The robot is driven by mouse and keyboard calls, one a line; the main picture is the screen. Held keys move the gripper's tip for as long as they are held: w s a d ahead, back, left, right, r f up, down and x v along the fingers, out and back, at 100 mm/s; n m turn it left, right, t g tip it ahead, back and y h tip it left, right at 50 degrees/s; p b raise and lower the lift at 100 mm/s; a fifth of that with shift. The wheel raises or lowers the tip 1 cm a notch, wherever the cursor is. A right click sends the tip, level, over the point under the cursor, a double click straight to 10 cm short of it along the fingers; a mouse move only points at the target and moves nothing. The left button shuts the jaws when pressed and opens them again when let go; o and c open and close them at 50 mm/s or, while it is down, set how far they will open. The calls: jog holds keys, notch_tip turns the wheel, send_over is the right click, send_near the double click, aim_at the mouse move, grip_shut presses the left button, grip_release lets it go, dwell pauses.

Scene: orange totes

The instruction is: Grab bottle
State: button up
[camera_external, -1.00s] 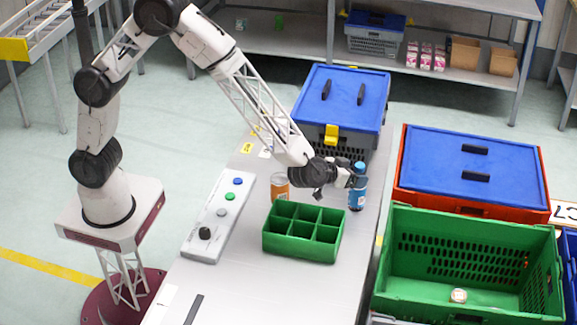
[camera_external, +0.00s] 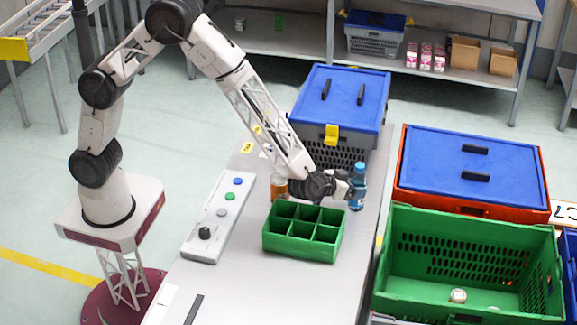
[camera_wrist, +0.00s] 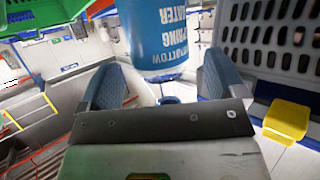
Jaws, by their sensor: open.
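A blue water bottle (camera_external: 358,190) with a blue cap stands upright on the grey table, behind the right end of the green divided crate. In the wrist view the bottle (camera_wrist: 155,38) is large, its lettering upside down, just beyond and between the fingertips. My gripper (camera_external: 345,187) is beside the bottle on its left, pointing at it. It is open, with one finger on each side in the wrist view (camera_wrist: 165,88). I cannot tell whether either finger touches the bottle. An orange bottle (camera_external: 279,187) stands to the left, partly hidden by my wrist.
The green divided crate (camera_external: 298,250) stands empty in front of my gripper. A grey tote with a blue lid (camera_external: 342,90) stands close behind. A button panel (camera_external: 218,218) lies left. A large green crate (camera_external: 410,300) and a red tote (camera_external: 478,202) are at right.

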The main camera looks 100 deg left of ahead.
aim_at(362, 164)
jog(key=f, duration=0.1)
jog(key=w+a+f, duration=0.1)
jog(key=shift+f, duration=0.3)
jog(key=shift+w+a+f, duration=0.25)
jog(key=shift+w+a, duration=0.25)
jog(key=shift+c, duration=0.2)
jog(key=c, duration=1.3)
jog(key=shift+o, duration=0.2)
jog(key=shift+r, duration=0.15)
jog(key=shift+r, duration=4.95)
